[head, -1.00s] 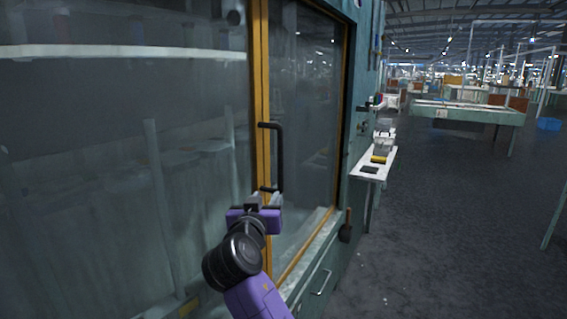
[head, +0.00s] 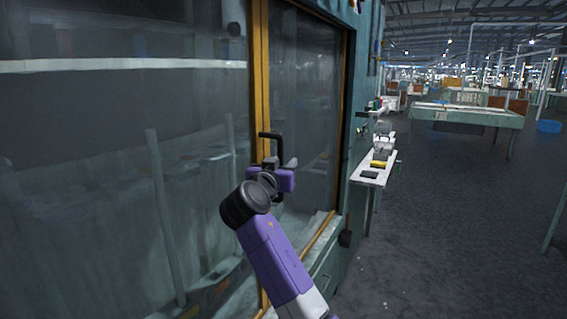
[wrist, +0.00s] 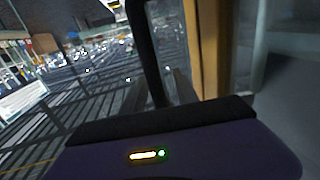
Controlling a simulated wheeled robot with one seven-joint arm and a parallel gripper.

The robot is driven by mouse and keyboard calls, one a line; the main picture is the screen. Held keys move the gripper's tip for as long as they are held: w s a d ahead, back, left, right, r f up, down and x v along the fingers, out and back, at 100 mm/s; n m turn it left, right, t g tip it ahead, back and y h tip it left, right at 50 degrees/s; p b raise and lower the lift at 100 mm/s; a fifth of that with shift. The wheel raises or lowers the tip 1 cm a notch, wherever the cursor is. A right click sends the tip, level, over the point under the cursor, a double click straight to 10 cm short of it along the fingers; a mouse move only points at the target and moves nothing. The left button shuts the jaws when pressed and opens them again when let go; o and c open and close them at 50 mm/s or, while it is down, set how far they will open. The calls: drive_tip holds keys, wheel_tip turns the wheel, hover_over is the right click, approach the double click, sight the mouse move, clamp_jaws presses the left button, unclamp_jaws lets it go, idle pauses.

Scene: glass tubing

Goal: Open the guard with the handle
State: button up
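The guard is a large glazed panel (head: 308,90) in an orange-yellow frame on a green cabinet. Its black, upright bar handle (head: 273,136) is on the left frame post. My purple gripper (head: 279,165) is at the handle's lower part and hides much of it in the head view. In the wrist view the handle (wrist: 144,45) runs down between the two grey fingers of my gripper (wrist: 157,92). The fingers are apart, one on each side of the bar, with a slight gap seeming to remain. The guard looks shut.
Another glazed panel (head: 90,130) fills the left. A green table (head: 466,117) stands farther back. The floor (head: 440,230) at right is open.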

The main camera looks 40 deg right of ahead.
drive_tip(key=shift+d, duration=0.1)
clamp_jaws()
idle(1.4)
